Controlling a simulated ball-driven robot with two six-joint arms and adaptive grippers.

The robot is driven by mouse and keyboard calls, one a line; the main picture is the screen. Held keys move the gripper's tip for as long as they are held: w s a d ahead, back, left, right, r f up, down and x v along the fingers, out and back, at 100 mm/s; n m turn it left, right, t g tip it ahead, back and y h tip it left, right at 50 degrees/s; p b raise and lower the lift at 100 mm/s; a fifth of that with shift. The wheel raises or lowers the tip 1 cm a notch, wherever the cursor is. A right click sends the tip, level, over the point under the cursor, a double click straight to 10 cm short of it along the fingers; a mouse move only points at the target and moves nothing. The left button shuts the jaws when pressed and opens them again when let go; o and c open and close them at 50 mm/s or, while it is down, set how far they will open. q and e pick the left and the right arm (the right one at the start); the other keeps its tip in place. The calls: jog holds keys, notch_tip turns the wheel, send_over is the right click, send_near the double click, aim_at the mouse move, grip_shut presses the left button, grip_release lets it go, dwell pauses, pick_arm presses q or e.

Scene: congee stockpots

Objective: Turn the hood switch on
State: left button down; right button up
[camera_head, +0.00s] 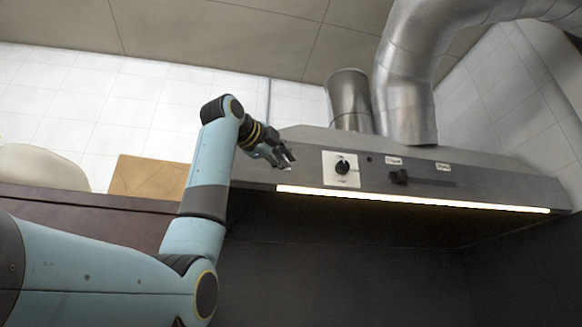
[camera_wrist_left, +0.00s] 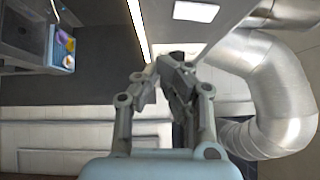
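The range hood (camera_head: 480,185) has a sloping grey front with controls. A black round knob (camera_head: 342,168) sits on a white square plate near its left end. Right of it, a black slider handle (camera_head: 399,177) sits at the left end of a dark slot, with small labels above it. The labels are too small to read surely. My left gripper (camera_head: 288,158) is left of the white plate, apart from the knob. Its fingers also show in the left wrist view (camera_wrist_left: 158,72), with tips close together; whether they touch is unclear. My right gripper is not in view.
A lit strip (camera_head: 420,199) runs along the hood's lower edge. Shiny round ducts (camera_head: 405,85) rise behind the hood. A wooden board (camera_head: 150,178) and a pale rounded object (camera_head: 42,166) are at the left. The space before the hood controls is clear.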

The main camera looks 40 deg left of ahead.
pick_arm(q)
jog(key=s+b, duration=0.1)
jog(key=s, duration=0.1)
jog(key=s+d, duration=0.1)
jog(key=s, duration=0.2)
jog(key=shift+s+d+b, duration=0.1)
jog(key=shift+s+b, duration=0.2)
jog(key=shift+b, duration=0.05)
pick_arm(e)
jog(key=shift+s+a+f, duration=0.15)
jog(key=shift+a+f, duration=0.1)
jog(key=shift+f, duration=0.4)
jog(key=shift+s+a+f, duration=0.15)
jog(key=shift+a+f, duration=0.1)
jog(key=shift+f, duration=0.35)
